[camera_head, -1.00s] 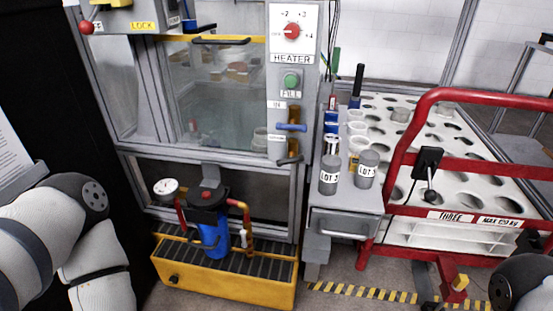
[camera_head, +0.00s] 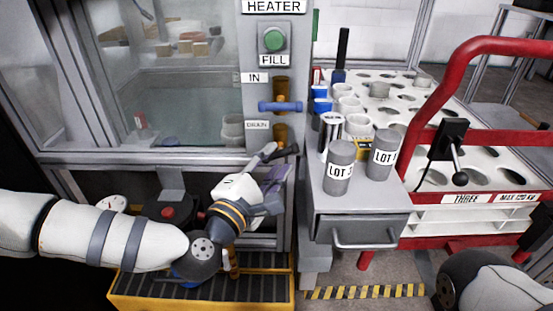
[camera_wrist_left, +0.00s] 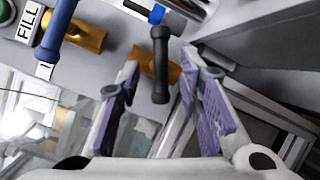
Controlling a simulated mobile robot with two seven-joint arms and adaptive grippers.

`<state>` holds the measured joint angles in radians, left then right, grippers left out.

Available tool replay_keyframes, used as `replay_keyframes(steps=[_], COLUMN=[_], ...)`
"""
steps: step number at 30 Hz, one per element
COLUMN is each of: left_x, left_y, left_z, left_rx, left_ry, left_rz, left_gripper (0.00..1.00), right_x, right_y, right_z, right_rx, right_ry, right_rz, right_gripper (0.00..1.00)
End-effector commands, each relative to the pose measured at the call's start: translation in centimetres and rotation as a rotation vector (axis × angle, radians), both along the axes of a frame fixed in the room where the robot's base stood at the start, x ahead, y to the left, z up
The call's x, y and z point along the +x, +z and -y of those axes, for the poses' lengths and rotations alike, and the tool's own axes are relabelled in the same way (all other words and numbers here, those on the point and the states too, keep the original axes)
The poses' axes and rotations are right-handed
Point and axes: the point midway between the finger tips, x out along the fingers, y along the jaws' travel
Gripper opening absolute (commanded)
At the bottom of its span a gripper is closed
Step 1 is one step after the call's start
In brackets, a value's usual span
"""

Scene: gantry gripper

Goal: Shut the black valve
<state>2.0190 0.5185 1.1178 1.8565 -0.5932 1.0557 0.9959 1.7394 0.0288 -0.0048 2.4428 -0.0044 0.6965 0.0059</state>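The black valve's handle (camera_head: 290,151) sits on a brass body at the DRAIN label on the grey panel. In the left wrist view the black handle (camera_wrist_left: 160,65) points toward me from its brass body, between the fingertips. My left gripper (camera_head: 275,163) reaches up from the lower left to just below the valve. It is open, with purple pads on either side of the handle's end (camera_wrist_left: 160,85); I cannot tell whether they touch it. My right gripper is out of view.
A blue valve handle (camera_head: 280,106) sits just above, at the IN label. A green FILL button (camera_head: 273,39) is higher. Two grey LOT jars (camera_head: 339,168) stand on the cabinet to the right. A red-framed cart (camera_head: 430,95) stands beyond.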

Motion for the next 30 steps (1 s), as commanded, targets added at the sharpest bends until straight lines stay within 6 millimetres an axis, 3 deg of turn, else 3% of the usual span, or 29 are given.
replay_keyframes(steps=[4, 13, 17, 18, 23, 30], left_x=[1.6, 2.0, 1.9, 1.9, 1.9, 1.9], left_y=[-0.1, -0.1, -0.1, -0.1, 0.0, 1.4], left_z=[0.8, 1.0, 1.0, 1.0, 1.0, 1.1], left_rx=[0.0, 0.001, 0.001, 0.001, 0.004, 0.259], left_ry=[0.0, -0.001, -0.001, -0.001, 0.0, -0.002], left_rz=[-0.001, -0.002, -0.002, -0.002, -0.001, 0.006], left_gripper=[0.33, 0.33, 0.04, 0.0, 0.0, 0.0], right_x=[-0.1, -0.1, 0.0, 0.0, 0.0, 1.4], right_y=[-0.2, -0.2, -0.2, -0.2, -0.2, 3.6], right_z=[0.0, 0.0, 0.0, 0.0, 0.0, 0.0], right_rx=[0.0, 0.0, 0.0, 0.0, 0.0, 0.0], right_ry=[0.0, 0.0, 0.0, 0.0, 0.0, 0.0], right_rz=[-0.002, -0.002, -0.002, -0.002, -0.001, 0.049], right_gripper=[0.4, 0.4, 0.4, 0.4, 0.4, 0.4])
